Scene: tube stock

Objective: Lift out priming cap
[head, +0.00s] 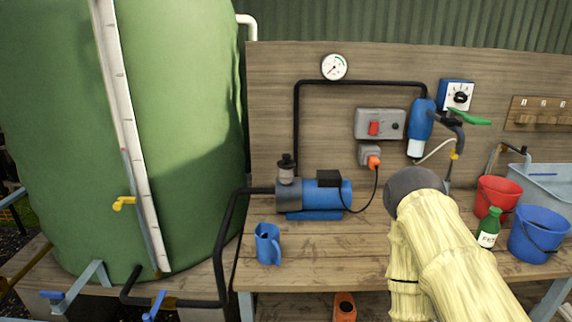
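The priming cap looks to be the black knobbed cap (286,160) on top of the small pale upright cup (286,175) of the blue pump (335,193). It sits in place on the cup, left of the pump's motor. My arm comes in from the lower right in a cream sleeve and ends in a dark grey rounded part, well to the right of the pump. My gripper's fingers do not show; the arm hides whatever lies beyond it.
A blue jug (268,246) stands on the wooden bench (325,262) in front of the pump. A black pipe (296,125) rises behind the pump. A cable runs from motor to orange plug (374,162). Red bucket (497,197), green bottle (489,228) and blue bucket (538,236) stand right.

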